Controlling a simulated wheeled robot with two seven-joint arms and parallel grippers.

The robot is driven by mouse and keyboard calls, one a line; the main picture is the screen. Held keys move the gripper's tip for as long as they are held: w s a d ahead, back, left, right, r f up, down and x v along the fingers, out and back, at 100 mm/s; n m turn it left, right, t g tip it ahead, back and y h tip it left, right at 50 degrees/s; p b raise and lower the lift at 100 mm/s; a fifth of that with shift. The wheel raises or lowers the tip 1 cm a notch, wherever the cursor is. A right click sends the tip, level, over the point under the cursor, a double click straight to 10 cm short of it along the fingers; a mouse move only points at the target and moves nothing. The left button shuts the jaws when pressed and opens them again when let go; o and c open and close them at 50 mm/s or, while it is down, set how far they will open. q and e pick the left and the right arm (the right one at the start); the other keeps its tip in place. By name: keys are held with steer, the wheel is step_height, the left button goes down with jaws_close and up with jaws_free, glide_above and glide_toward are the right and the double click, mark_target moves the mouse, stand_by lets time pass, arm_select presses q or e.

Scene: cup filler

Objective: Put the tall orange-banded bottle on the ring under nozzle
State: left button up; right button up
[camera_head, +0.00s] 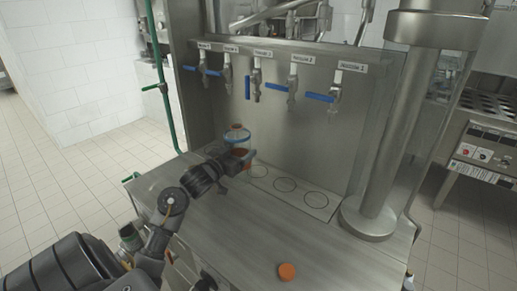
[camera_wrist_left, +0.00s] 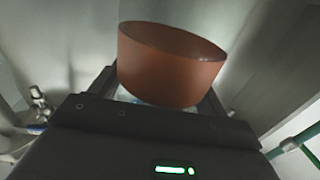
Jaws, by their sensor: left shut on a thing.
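The tall bottle (camera_head: 237,139) is clear with orange bands and looks upright at the back left of the steel counter. My left gripper (camera_head: 243,155) is shut around it and hides part of its lower body. In the left wrist view the orange-brown band (camera_wrist_left: 170,65) fills the space between the fingers. A pale strip with several ring marks (camera_head: 285,185) lies beside the bottle to the right. I cannot tell whether the bottle's base touches the strip. Several nozzles (camera_head: 256,78) hang from the back panel above. My right gripper is not in view.
An orange cap-like disc (camera_head: 287,271) lies near the counter's front edge. A thick steel column (camera_head: 397,140) stands at the right end of the counter (camera_head: 235,225). Blue nozzle levers (camera_head: 320,98) stick out from the panel. The counter's middle is clear.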

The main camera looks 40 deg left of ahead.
arm_select(q)
steer(key=w+a+f+p, duration=0.1)
steer(key=w+f+p, duration=0.2)
steer(key=w, duration=0.8)
steer(key=shift+w+f+p, duration=0.2)
steer(key=shift+f+p, duration=0.05)
steer(key=shift+p, duration=0.2)
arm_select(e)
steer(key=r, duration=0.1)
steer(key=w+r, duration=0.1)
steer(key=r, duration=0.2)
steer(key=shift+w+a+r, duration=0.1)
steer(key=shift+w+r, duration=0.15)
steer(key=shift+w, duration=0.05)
arm_select(q)
steer(key=shift+a+f, duration=0.1)
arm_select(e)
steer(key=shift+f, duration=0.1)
arm_select(q)
steer(key=o, duration=1)
